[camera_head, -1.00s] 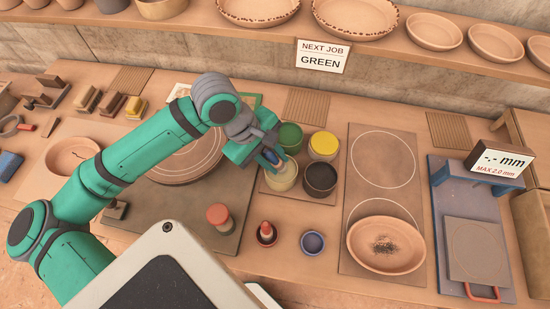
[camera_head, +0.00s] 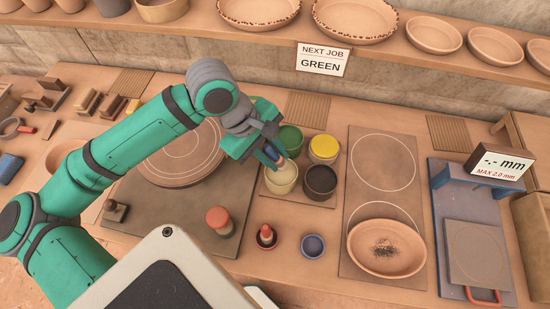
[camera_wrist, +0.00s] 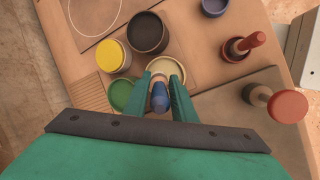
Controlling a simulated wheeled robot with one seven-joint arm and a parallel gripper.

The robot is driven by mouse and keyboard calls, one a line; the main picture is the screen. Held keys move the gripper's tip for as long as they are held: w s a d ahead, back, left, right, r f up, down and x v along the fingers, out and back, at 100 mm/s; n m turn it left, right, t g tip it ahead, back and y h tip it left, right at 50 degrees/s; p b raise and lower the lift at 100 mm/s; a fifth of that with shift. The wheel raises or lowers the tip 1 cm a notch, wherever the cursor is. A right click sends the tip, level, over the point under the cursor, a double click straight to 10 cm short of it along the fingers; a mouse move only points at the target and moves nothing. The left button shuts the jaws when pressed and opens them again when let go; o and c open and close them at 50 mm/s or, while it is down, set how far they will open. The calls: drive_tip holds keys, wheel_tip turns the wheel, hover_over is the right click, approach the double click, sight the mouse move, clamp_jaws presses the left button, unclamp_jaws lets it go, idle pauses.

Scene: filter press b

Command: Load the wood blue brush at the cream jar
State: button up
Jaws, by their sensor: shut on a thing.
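My gripper (camera_head: 270,156) is shut on the blue brush, whose blue part (camera_wrist: 160,97) shows between the two fingers in the wrist view. In the head view, the brush (camera_head: 271,153) is mostly covered by the fingers. The cream jar (camera_head: 281,181) stands directly below and in front of the fingertips. In the wrist view, the open rim of the cream jar (camera_wrist: 166,66) lies just past the fingertips, with the brush over its near side. I cannot tell whether the brush's tip is inside the jar or touches the cream.
Green (camera_head: 290,138), yellow (camera_head: 323,148) and black (camera_head: 319,181) jars crowd the cream jar. A red-topped tool (camera_head: 219,220), a red brush in a cup (camera_head: 266,235) and a blue cup (camera_head: 312,244) stand in front. A speckled dish (camera_head: 386,247) lies right.

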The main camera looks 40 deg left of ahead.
sight(275, 153)
drive_tip(key=shift+r, duration=1.7)
